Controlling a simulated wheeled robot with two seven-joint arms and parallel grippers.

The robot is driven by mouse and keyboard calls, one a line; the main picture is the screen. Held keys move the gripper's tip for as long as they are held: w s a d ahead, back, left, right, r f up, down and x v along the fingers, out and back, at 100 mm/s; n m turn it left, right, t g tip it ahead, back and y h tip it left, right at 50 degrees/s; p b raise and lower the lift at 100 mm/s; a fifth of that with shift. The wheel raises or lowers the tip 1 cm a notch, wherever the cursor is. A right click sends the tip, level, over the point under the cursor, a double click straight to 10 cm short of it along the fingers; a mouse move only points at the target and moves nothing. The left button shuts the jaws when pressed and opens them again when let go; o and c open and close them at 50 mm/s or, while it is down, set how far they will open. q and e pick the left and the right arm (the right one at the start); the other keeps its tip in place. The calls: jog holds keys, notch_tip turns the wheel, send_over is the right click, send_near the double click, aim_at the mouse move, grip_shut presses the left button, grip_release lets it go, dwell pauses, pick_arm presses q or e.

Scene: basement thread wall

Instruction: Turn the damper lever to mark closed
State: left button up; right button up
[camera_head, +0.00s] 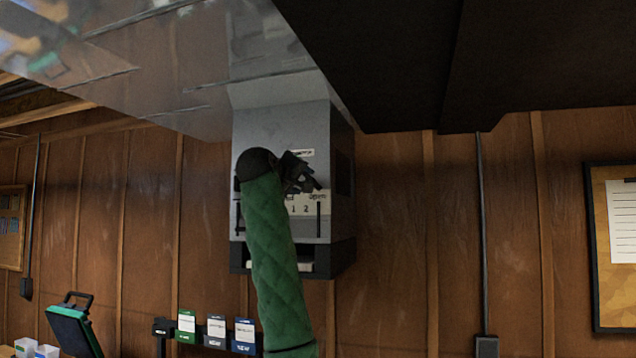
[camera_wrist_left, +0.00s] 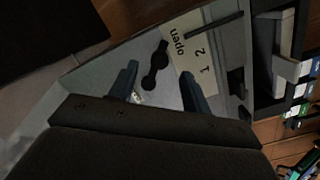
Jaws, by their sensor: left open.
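The damper lever (camera_wrist_left: 155,65) is a small black bar with rounded ends on the grey face of a box (camera_head: 335,228). One end lies near the word "open" on a pale scale plate (camera_wrist_left: 190,52) that also reads 1 and 2. A "closed" mark does not show; part of the plate is hidden by a finger. My left gripper (camera_wrist_left: 158,72) is open, its two fingers on either side of the lever in the picture; I cannot tell whether they touch it. In the head view my left gripper (camera_head: 301,174) covers the lever. My right gripper is not in view.
A shiny metal duct (camera_head: 180,85) runs above the box, with a dark bulk (camera_head: 400,60) overhead at right. A dark ledge (camera_head: 335,258) is under the box. Labelled cards (camera_head: 216,328) stand below. The wood wall to the right is clear up to a conduit (camera_head: 481,230).

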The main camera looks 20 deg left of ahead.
aim_at(306, 176)
pick_arm(q)
jog(key=w+n+p, duration=0.1)
jog(key=w+p, duration=0.1)
jog(key=w, duration=0.1)
jog(key=w+n+p, duration=0.1)
jog(key=w+p, duration=0.2)
jog(key=w, duration=0.1)
jog(key=shift+w+d+r, duration=0.15)
jog(key=shift+w+d, duration=0.05)
jog(key=shift+w, duration=0.3)
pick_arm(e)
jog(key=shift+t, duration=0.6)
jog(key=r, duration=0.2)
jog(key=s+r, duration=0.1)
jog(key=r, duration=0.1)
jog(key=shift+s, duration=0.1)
pick_arm(q)
jog(key=shift+c, duration=0.5)
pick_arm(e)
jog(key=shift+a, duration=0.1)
pick_arm(q)
grip_shut()
